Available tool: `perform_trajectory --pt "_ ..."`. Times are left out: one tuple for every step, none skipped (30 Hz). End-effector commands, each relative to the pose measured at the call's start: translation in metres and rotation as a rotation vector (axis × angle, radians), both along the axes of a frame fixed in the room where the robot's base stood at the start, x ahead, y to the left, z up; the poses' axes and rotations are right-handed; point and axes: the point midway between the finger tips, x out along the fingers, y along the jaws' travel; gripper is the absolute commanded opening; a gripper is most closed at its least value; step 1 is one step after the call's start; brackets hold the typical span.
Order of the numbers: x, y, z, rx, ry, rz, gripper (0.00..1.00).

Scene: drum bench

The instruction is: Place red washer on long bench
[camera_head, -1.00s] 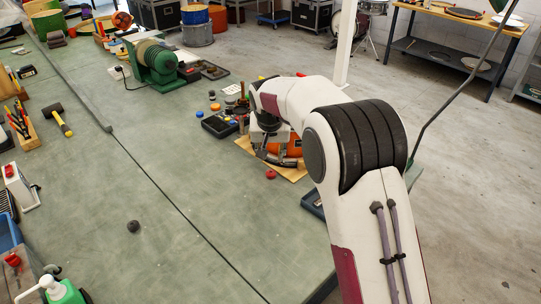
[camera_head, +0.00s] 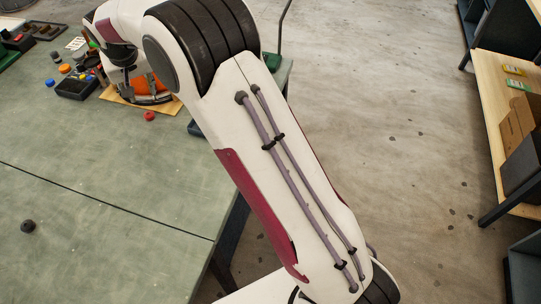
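A small red round piece (camera_head: 149,116), which may be the red washer, lies on the green bench top (camera_head: 110,165), just in front of a wooden board (camera_head: 115,97). The green top is a large surface and may be the long bench. My gripper (camera_head: 141,94) is at the upper left, low over the board beside an orange object (camera_head: 150,84). The red piece is a little nearer the camera than my gripper and apart from it. My arm hides part of this area. The fingers are too small and covered to tell whether they are open or hold anything.
A black tray (camera_head: 76,88) and small coloured pieces lie left of the board. A dark knob-like piece (camera_head: 28,226) sits at the left on otherwise clear bench top. A wooden-topped bench (camera_head: 488,90) stands at the right across open concrete floor (camera_head: 400,130).

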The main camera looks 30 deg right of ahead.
Motion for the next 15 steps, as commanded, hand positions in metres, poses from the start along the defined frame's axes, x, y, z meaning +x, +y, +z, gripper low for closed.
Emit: perform_trajectory --pt "-0.004 -0.005 0.009 0.001 -0.004 -0.002 0.3" --pt "-0.008 -0.008 0.014 0.001 -0.005 -0.003 0.3" --pt "-0.012 -0.012 0.02 0.002 -0.006 -0.002 0.3" --pt "-0.017 -0.016 0.025 0.002 -0.007 -0.002 0.3" --pt "-0.021 -0.019 0.03 0.002 -0.008 -0.003 0.3" --pt "-0.027 -0.023 0.037 0.003 -0.009 -0.004 0.3" --pt "-0.031 -0.027 0.043 0.004 -0.011 -0.004 0.3" --pt "-0.036 -0.03 0.048 0.004 -0.011 -0.005 0.3" --pt "-0.043 -0.035 0.054 0.004 -0.013 -0.004 0.3" --pt "-0.048 -0.039 0.059 0.004 -0.014 -0.004 0.3" --pt "-0.053 -0.042 0.064 0.004 -0.015 -0.005 0.3" --pt "-0.059 -0.047 0.07 0.005 -0.016 -0.006 0.3" --pt "-0.065 -0.05 0.075 0.005 -0.018 -0.006 0.3" --pt "-0.07 -0.053 0.079 0.005 -0.018 -0.006 0.3" --pt "-0.077 -0.058 0.085 0.005 -0.02 -0.004 0.3"
